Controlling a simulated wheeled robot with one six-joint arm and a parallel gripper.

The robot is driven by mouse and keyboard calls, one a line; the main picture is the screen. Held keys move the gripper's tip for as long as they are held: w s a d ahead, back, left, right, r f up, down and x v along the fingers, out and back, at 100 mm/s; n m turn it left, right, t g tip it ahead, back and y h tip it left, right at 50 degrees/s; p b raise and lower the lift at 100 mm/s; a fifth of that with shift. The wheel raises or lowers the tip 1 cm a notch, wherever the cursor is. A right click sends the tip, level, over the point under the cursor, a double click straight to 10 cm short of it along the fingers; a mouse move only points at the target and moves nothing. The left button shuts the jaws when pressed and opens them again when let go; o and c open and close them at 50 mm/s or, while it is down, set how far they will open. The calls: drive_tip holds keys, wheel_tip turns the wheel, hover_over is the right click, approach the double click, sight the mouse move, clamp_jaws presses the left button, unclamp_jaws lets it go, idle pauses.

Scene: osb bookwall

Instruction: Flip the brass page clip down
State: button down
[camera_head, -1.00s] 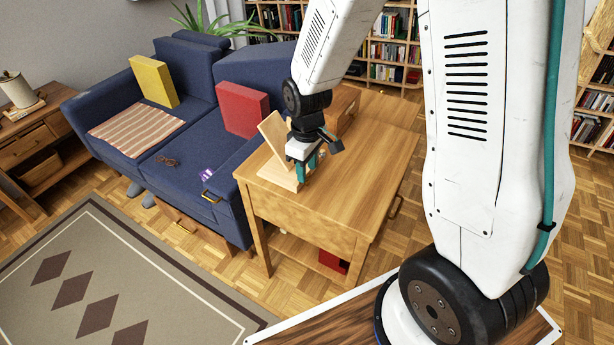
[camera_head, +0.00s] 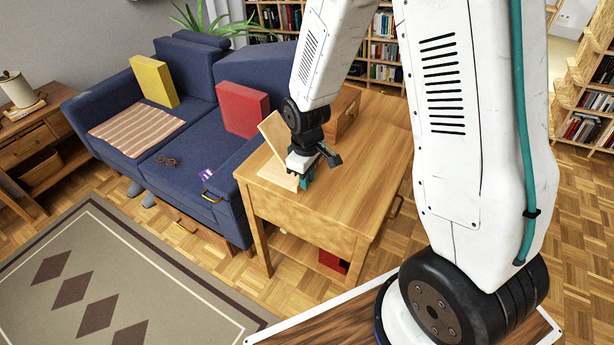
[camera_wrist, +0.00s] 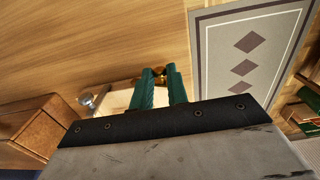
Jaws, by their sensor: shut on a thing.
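The brass page clip (camera_wrist: 159,71) shows as a small gold-coloured bit at my fingertips in the wrist view; most of it is hidden by the fingers. My gripper (camera_wrist: 160,74) has its two green fingers close together, shut on the clip. In the head view my gripper (camera_head: 303,182) is low at the front edge of the pale wooden book stand (camera_head: 276,134), which leans on the side table. The clip cannot be made out in the head view. A pale part of the stand (camera_wrist: 118,101) shows left of the fingers in the wrist view.
The stand is on a wooden side table (camera_head: 345,190) beside the blue sofa (camera_head: 190,125). A brown wooden box (camera_head: 343,112) stands at the table's back, also at left in the wrist view (camera_wrist: 35,128). The table's right part is clear. A patterned rug (camera_head: 110,285) lies in front.

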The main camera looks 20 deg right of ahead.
drive_tip(key=shift+s+a+f+t+h, duration=0.25)
drive_tip(key=shift+f+t+h, duration=0.2)
drive_tip(key=shift+h, duration=0.2)
drive_tip(key=shift+s+a+f+t+h, duration=0.1)
drive_tip(key=shift+s+f+t+h, duration=0.15)
drive_tip(key=shift+t+h, duration=0.3)
drive_tip(key=shift+a+f+t+h, duration=0.1)
drive_tip(key=shift+f+t+h, duration=0.35)
drive_tip(key=shift+h, duration=0.25)
drive_tip(key=c, duration=1.4)
unclamp_jaws()
drive_tip(key=shift+o, duration=0.2)
drive_tip(key=shift+a+r, duration=0.1)
drive_tip(key=shift+r, duration=0.05)
drive_tip(key=shift+a+r, duration=0.15)
drive_tip(key=shift+r, duration=0.2)
drive_tip(key=v, duration=0.7)
